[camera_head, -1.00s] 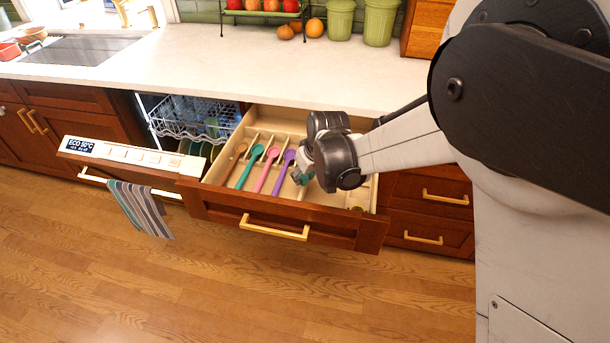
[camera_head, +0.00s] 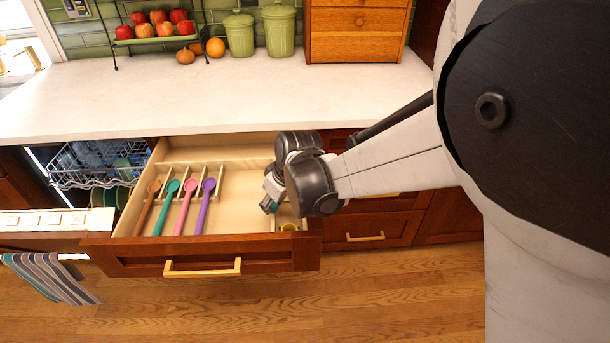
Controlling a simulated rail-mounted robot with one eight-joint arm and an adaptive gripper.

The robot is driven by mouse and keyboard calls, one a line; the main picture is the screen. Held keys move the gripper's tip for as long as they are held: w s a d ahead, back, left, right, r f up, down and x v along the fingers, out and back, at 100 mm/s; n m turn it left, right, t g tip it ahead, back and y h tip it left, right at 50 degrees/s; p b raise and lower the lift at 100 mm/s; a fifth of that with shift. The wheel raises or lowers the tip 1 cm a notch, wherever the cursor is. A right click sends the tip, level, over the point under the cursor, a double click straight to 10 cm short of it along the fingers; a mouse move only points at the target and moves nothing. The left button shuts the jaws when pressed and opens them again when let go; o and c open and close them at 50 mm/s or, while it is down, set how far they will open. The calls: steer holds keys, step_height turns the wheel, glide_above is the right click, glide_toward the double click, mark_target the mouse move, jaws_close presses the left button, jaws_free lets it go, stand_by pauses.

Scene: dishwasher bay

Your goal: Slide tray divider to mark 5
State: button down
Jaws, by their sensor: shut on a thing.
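The pale wooden tray (camera_head: 238,220) lies in the pulled-out drawer. My gripper (camera_head: 268,205) is down inside its right part, with the fingertips together low over the tray floor. It is shut on what appears to be the sliding tray divider, which is mostly hidden by the fingers and wrist. I cannot make out the divider's full outline. The numbered marks, including mark 5, cannot be read from here. A wide stretch of bare tray floor lies between the purple spoon (camera_head: 205,205) and my gripper.
Brown, teal (camera_head: 167,205) and pink spoons (camera_head: 185,205) lie left in narrow slots. A small yellowish item (camera_head: 289,227) is at the drawer's front right. The drawer front (camera_head: 140,258) has a gold handle. The open dishwasher (camera_head: 95,165) stands left; the white countertop (camera_head: 200,100) is behind.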

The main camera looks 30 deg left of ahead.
steer(key=shift+w+d, duration=0.1)
steer(key=shift+d, duration=0.05)
steer(key=c, duration=1.5)
jaws_free()
steer(key=shift+w+d, duration=0.1)
steer(key=shift+d, duration=0.05)
steer(key=shift+o, duration=0.2)
steer(key=v, duration=0.7)
steer(key=shift+s+r, duration=0.3)
steer(key=shift+w, duration=0.1)
